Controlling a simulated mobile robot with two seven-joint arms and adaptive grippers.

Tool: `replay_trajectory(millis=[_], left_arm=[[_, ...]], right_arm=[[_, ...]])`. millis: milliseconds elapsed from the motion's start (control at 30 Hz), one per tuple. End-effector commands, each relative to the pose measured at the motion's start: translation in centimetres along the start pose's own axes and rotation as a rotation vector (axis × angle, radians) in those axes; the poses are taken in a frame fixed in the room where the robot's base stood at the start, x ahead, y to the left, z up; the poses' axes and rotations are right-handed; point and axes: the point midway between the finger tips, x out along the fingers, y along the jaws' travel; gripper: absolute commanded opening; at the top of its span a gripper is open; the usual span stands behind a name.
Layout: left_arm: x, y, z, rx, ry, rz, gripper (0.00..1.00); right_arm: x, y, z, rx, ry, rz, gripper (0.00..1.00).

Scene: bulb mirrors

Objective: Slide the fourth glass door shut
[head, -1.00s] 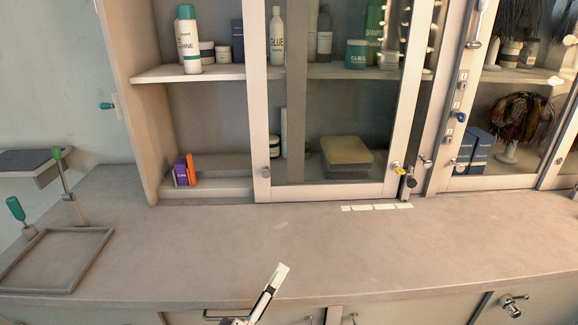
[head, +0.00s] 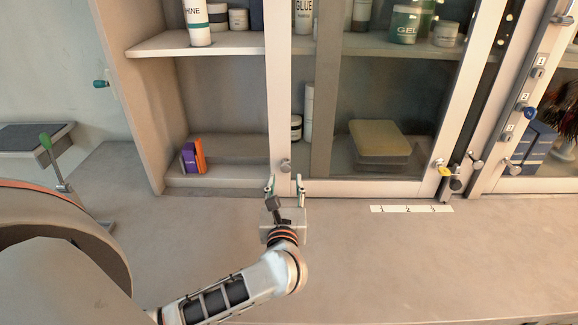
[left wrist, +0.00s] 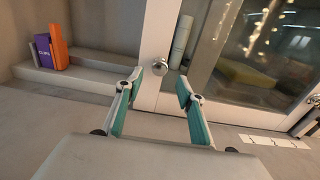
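A framed glass door (head: 280,110) stands in front of the cabinet's middle, leaving the shelves on its left uncovered. A round metal knob (head: 286,166) sits low on its left frame post. The knob also shows in the left wrist view (left wrist: 158,66). My left gripper (head: 286,185) is open just in front of the lower post, its two fingers apart to either side of the knob in the picture. In the left wrist view the gripper (left wrist: 158,80) has nothing between its fingers, and the knob lies beyond the tips. My right gripper is out of view.
Purple and orange boxes (head: 193,156) stand at the lower left of the open bay. A yellow-topped box (head: 380,142) sits behind the glass. A yellow-tagged lock (head: 444,172) hangs at the door's right edge. A white numbered strip (head: 411,209) lies on the counter (head: 400,260), which is mostly clear.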

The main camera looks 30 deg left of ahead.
Motion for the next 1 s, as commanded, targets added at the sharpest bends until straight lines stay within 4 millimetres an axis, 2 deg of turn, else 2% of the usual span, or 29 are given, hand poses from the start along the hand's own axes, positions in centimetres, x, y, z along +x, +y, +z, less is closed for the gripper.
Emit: replay_trajectory(millis=[200, 400, 767, 900, 933, 1000], left_arm=[[3.6, 0.1, 0.2, 0.005, -0.005, 0.002, 0.38], [5.7, 0.1, 0.1, 0.005, -0.003, 0.001, 0.38], [6.3, 0.1, 0.1, 0.005, -0.002, 0.0, 0.38], [6.3, 0.1, 0.1, 0.005, -0.002, 0.001, 0.04], [6.3, 0.1, 0.1, 0.005, -0.002, 0.001, 0.0], [6.3, 0.1, 0.1, 0.005, -0.002, 0.001, 0.0]], right_arm=[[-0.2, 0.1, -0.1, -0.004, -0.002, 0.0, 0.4], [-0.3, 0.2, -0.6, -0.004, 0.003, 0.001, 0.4], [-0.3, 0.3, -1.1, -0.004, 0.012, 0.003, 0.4], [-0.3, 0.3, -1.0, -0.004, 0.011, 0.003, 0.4], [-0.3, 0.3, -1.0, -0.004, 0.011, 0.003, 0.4], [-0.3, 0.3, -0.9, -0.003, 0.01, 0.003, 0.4]])
